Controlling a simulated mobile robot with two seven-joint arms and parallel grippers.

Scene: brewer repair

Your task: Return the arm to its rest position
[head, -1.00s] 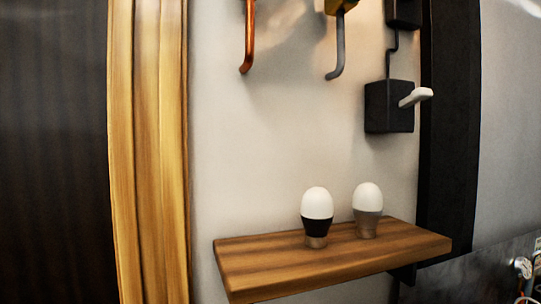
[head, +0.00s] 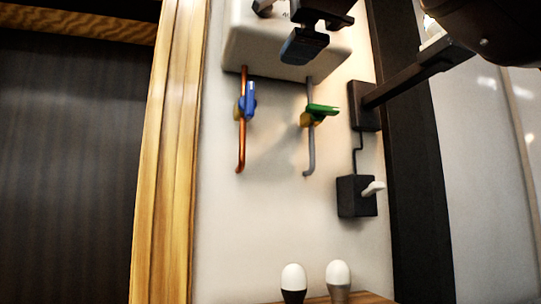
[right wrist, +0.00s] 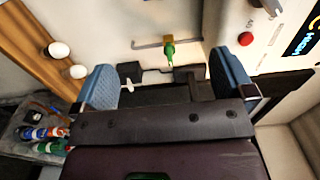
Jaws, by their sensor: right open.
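My right gripper (right wrist: 164,84) shows in the right wrist view, its two blue-padded fingers wide apart with nothing between them. It faces the wall and points past the black switch box (head: 356,196) with the white lever (head: 373,187). In the head view, a dark block (head: 304,46) hangs in front of the white housing (head: 245,48). A dark rounded shape (head: 490,28) enters at the top right, also unclear. I cannot identify my left gripper.
A copper pipe with a blue valve handle (head: 250,100) and a grey pipe with a green handle (head: 322,110) descend from the housing. A dark bracket bar (head: 415,80) juts from the wall. Two white bulbs (head: 293,277) (head: 338,273) stand on the wooden shelf (head: 365,298).

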